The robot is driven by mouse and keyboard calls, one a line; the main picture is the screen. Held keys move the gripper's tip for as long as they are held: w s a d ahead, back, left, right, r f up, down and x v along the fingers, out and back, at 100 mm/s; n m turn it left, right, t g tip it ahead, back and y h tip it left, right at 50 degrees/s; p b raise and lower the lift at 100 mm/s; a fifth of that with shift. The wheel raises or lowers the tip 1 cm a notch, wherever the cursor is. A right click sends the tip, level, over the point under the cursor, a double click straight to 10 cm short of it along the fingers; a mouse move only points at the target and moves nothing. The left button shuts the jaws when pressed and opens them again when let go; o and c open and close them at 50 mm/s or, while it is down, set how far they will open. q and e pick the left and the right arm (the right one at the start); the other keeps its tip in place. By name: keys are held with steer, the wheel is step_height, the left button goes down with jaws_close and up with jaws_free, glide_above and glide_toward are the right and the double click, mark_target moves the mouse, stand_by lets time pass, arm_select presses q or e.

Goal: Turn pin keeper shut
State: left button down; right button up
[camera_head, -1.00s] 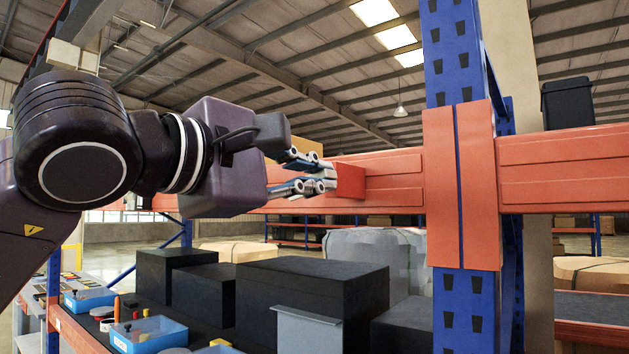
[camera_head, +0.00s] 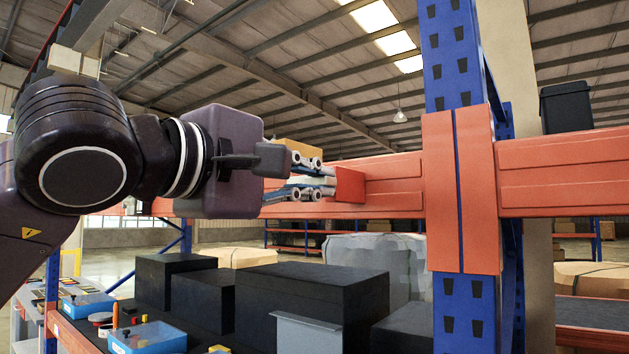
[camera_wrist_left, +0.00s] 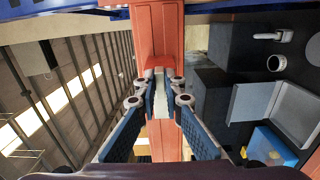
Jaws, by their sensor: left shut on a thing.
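My left gripper (camera_head: 316,180) is at the orange rack beam, just left of a small red-orange block (camera_head: 350,184) on the beam. Its fingers are shut on a pale whitish piece, probably the pin keeper (camera_head: 318,181), mostly hidden by the fingers. In the left wrist view the pale keeper (camera_wrist_left: 161,103) lies between the two blue-padded fingers, with the red-orange block (camera_wrist_left: 160,63) just beyond the fingertips. The pin itself cannot be made out. My right gripper is not in view.
The orange beam (camera_head: 395,175) meets a blue upright (camera_head: 455,60) on the right. A dark bin (camera_head: 567,105) sits on the beam at right.

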arm_select(q)
steer(key=c, duration=2)
jaws_free()
steer(key=shift+c, duration=0.2)
steer(key=v, duration=1.2)
